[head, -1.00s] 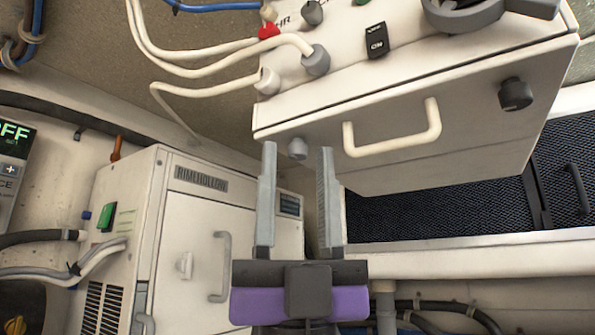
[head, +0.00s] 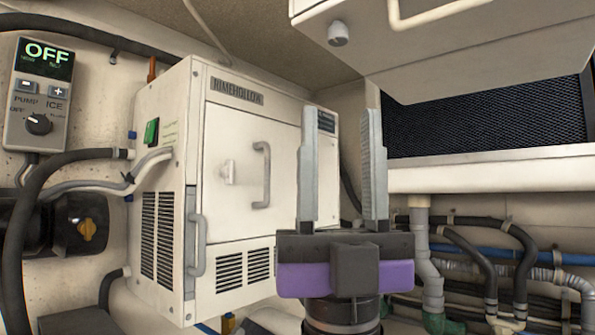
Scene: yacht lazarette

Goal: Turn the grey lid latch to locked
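No latch in view is labelled as the lid latch, and I cannot tell which fitting it is. A round grey knob (head: 338,34) sits on the front of the white box (head: 440,50) at the top right. A small pale latch-like fitting (head: 229,172) is on the door of the white RIMEHOLLOW unit (head: 190,110), left of its grey handle (head: 262,175). My gripper (head: 340,112) points up with its two grey fingers apart and nothing between them. It appears in front of the unit's right edge, below the grey knob.
A control panel (head: 40,85) reading OFF, with a black dial, is on the left wall. Dark hoses (head: 60,160) run to the unit. A dark mesh panel (head: 480,120) is at the right. Pipes and hoses (head: 480,260) fill the lower right.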

